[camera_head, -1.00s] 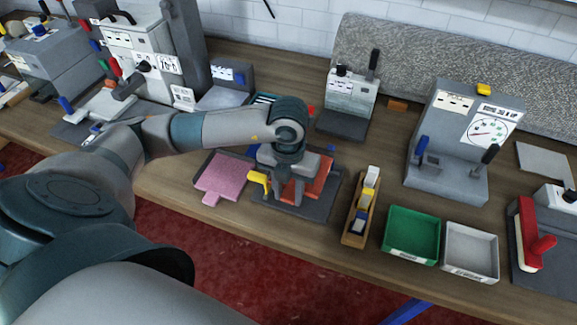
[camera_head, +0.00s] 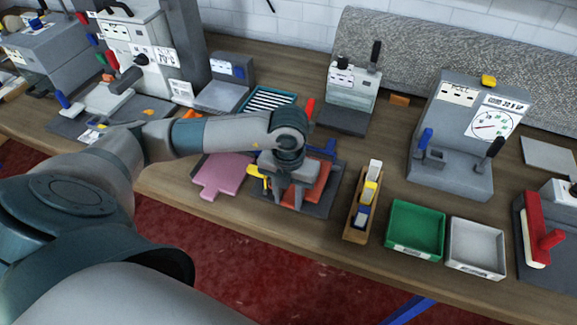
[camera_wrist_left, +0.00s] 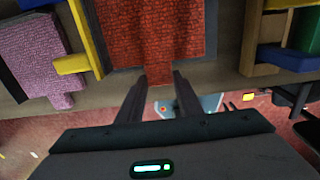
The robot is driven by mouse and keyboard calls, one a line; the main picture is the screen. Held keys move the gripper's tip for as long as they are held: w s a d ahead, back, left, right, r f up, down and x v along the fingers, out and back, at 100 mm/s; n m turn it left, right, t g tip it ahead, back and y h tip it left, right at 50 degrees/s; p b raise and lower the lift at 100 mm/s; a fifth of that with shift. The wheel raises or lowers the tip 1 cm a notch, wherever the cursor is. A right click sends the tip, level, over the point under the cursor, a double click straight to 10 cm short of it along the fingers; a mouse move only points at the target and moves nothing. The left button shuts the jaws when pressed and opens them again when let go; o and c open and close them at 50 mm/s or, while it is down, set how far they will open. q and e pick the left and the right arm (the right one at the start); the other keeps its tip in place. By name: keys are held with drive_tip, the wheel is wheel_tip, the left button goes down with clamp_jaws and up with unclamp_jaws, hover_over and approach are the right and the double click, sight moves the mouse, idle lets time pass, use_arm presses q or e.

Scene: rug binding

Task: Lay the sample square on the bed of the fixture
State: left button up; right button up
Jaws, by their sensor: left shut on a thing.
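The sample square is a red-orange piece with a short tab, seen in the left wrist view (camera_wrist_left: 150,30). In the head view part of it (camera_head: 319,186) shows over the dark base of the fixture (camera_head: 328,205). My left gripper (camera_wrist_left: 158,84) is shut on the tab at the near edge. The square looks level and lined up over the bed; I cannot tell whether it rests fully on it. A yellow lever (camera_wrist_left: 85,45) stands at the square's left. My gripper and arm hide much of the fixture in the head view. My right gripper is not in view.
A pink tabbed square (camera_head: 222,173) lies left of the fixture. To the right are a wooden holder with coloured blocks (camera_head: 350,232), a green tray (camera_head: 415,228) and a white tray (camera_head: 474,248). A gauge machine (camera_head: 460,130) stands behind them.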

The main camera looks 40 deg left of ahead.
use_arm(q)
drive_tip(key=shift+f, duration=0.55)
drive_tip(key=shift+f+b, duration=0.55)
drive_tip(key=shift+b, duration=0.15)
drive_tip(key=o, duration=1.1)
drive_tip(key=shift+o, duration=0.2)
drive_tip(key=shift+r, duration=0.15)
drive_tip(key=shift+r, duration=0.65)
wheel_tip(320, 180, up, 16)
drive_tip(key=b, duration=0.3)
drive_tip(key=shift+f, duration=0.1)
